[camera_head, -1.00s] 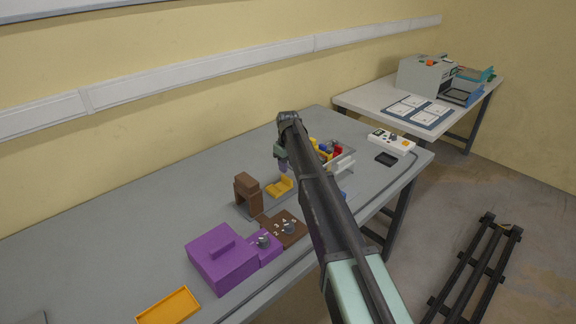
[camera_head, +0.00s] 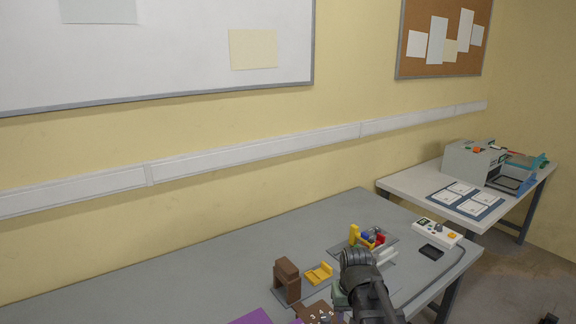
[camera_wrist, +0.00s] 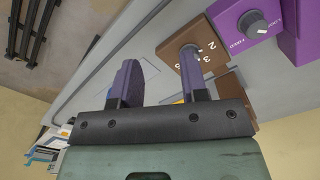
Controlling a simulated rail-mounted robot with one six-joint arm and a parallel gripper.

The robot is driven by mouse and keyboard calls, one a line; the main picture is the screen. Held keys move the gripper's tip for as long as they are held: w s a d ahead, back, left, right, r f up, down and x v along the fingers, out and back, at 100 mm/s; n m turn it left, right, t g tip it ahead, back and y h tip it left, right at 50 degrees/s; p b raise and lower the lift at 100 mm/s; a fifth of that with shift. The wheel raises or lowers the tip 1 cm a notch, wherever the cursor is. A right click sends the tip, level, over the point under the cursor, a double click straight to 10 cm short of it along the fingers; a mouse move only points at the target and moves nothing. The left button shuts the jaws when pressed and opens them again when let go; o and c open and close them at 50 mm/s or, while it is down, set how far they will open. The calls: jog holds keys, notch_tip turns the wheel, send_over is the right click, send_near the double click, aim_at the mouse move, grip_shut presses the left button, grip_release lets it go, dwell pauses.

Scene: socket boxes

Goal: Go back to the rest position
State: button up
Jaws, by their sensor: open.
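My gripper (camera_wrist: 160,85) shows in the wrist view with its two purple-grey fingers apart and nothing between them. It is above the grey table (camera_head: 215,275). In the head view my arm covers the gripper's fingertips. In the wrist view, a brown plate (camera_wrist: 188,46) with white numbers and a grey knob lies beyond the right finger, partly hidden by it. A purple box (camera_wrist: 292,35) with a dark knob is at the upper right.
A brown block (camera_head: 287,281), a yellow holder (camera_head: 319,274), coloured parts (camera_head: 368,240), a white device (camera_head: 437,233) and a black tray (camera_head: 431,252) stand on the table. A second table (camera_head: 407,190) is behind at right. The table's left part is clear.

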jog(key=s, duration=1)
jog(key=shift+d, duration=0.15)
dwell(0.4)
